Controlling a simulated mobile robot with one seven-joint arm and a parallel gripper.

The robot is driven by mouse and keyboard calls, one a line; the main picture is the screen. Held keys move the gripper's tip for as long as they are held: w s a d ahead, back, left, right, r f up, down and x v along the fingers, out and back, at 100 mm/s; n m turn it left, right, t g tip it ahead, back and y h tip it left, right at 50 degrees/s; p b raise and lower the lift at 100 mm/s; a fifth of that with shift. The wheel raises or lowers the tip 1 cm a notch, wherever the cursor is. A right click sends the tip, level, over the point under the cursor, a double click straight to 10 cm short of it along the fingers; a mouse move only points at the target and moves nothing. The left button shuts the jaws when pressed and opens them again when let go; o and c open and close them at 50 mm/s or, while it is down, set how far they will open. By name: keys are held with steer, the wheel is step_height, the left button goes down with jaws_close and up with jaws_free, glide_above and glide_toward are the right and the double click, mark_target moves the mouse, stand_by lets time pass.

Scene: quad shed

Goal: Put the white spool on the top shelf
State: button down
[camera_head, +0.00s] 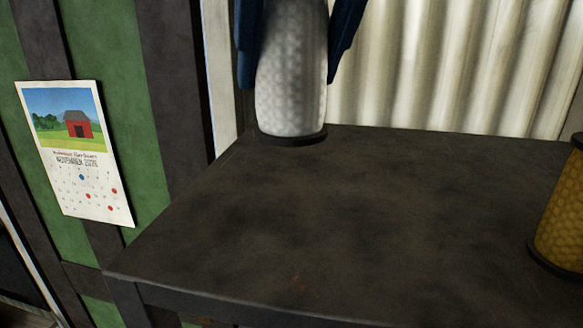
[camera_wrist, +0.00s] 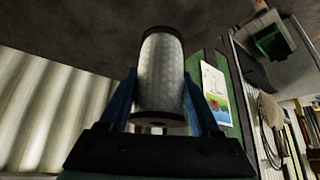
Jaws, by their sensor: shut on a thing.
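The white spool (camera_head: 291,85) is upright at the back left of a dark shelf surface (camera_head: 330,220) in the head view. Its dark base rim appears at or just over the surface; I cannot tell if it touches. My gripper (camera_head: 297,45) has its blue fingers on both sides of the spool, shut on it; the spool's top is cut off by the frame. In the wrist view the spool (camera_wrist: 161,75) sits between the blue fingers of my gripper (camera_wrist: 162,95), with a dark surface behind its end.
A yellow spool (camera_head: 562,215) stands at the right edge of the surface, partly out of frame. The middle and front are clear. A corrugated wall (camera_head: 450,65) is behind; a calendar (camera_head: 75,150) hangs on the green wall at left. Tools (camera_wrist: 295,135) show in the wrist view.

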mark_target(302, 91)
steer(key=f, duration=0.2)
steer(key=s+f, duration=0.1)
steer(key=f, duration=0.1)
steer(key=shift+d+f, duration=0.1)
steer(key=shift+f, duration=0.25)
steer(key=f, duration=0.3)
steer(key=shift+w+f, duration=0.2)
steer(key=shift+f, duration=0.1)
steer(key=shift+s+f, duration=0.1)
steer(key=shift+f, duration=0.2)
steer(key=shift+f, duration=0.15)
steer(key=shift+c, duration=0.5)
jaws_free()
